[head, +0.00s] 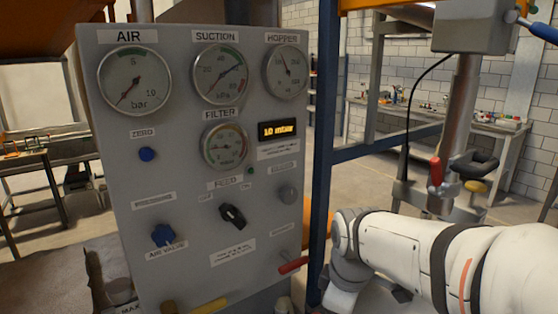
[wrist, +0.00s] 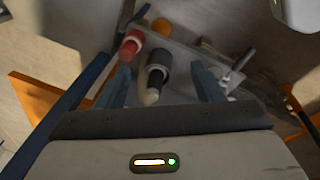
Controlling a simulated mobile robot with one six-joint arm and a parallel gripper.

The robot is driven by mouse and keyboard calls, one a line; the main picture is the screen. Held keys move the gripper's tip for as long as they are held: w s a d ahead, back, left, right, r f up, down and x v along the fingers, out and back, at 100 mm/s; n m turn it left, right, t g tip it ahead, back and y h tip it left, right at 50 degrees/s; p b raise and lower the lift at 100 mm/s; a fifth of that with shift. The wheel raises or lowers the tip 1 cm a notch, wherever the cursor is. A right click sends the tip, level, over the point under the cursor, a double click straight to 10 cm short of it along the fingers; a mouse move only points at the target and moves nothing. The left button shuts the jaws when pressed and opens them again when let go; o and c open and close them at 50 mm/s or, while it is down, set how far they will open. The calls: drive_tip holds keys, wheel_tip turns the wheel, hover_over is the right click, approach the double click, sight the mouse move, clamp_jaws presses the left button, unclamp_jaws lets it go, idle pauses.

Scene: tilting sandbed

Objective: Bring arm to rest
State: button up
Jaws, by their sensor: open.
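The fingers do not appear shut on anything. A red handle (wrist: 132,45) shows beside the left finger.
The grey gauge panel (head: 185,190) with knobs and a red lever (head: 293,265) stands left of my arm. A blue post (head: 322,140) rises beside it. A metal column with a red handle (head: 436,171) stands behind my arm. A workbench (head: 400,112) is farther back.

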drive_tip(key=s+d+m+t, duration=0.1)
drive_tip(key=s+d+m, duration=0.3)
drive_tip(key=s+m, duration=0.3)
drive_tip(key=shift+s+f+m, duration=0.35)
drive_tip(key=shift+m, duration=2.35)
drive_tip(key=shift+a, duration=0.1)
